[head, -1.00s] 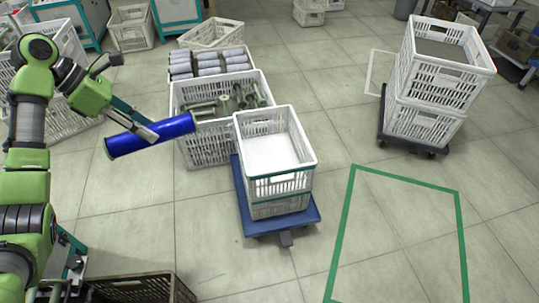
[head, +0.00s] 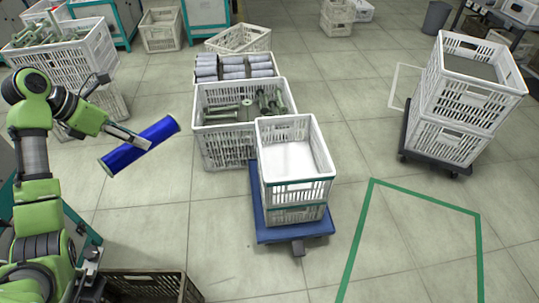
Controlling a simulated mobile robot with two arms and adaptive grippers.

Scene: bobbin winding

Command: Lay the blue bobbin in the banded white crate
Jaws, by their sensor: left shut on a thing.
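The blue bobbin (head: 155,137) is a long shiny blue cylinder with pale ends, tilted with its right end higher. My left gripper (head: 146,143) is shut on it near the middle and holds it in the air, left of the crates. The banded white crate (head: 293,185) has a green band and sits on top of another crate on a blue dolly (head: 257,222). Its visible inside is white and holds nothing that I can see. The bobbin is apart from this crate. My right gripper is not in view.
A white crate (head: 225,152) with green spools stands just behind and left of the banded crate. Behind it are grey-white bobbins (head: 234,68). A brown crate (head: 150,285) is at the bottom left. Stacked white crates (head: 455,105) stand right. Floor inside the green outline (head: 372,200) is clear.

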